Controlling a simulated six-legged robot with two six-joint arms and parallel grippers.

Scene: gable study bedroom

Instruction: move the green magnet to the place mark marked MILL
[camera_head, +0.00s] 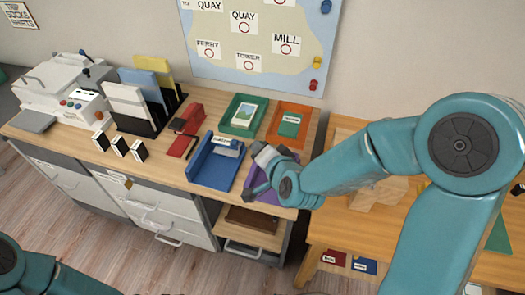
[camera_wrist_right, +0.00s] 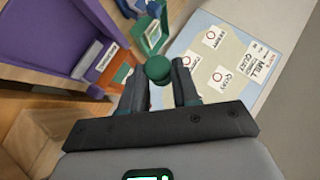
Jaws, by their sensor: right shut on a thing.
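The green magnet (camera_wrist_right: 158,68) is a round green piece between the fingertips of my right gripper in the right wrist view. My right gripper (camera_wrist_right: 160,80) is shut on it, clear of the board. In the head view my right gripper (camera_head: 258,168) is over the desk's right part, near the blue and purple trays, and I cannot make out the magnet there. The MILL place mark (camera_head: 286,48) is a red ring on a white label on the wall map board (camera_head: 200,50).
Red (camera_head: 315,86), yellow (camera_head: 316,62) and blue (camera_head: 325,7) magnets sit along the board's right edge. Below stand a green tray (camera_head: 233,128), an orange tray (camera_head: 271,137), a blue tray (camera_head: 205,172) and a purple holder (camera_wrist_right: 45,40). QUAY, FERRY and TOWER labels are left of MILL.

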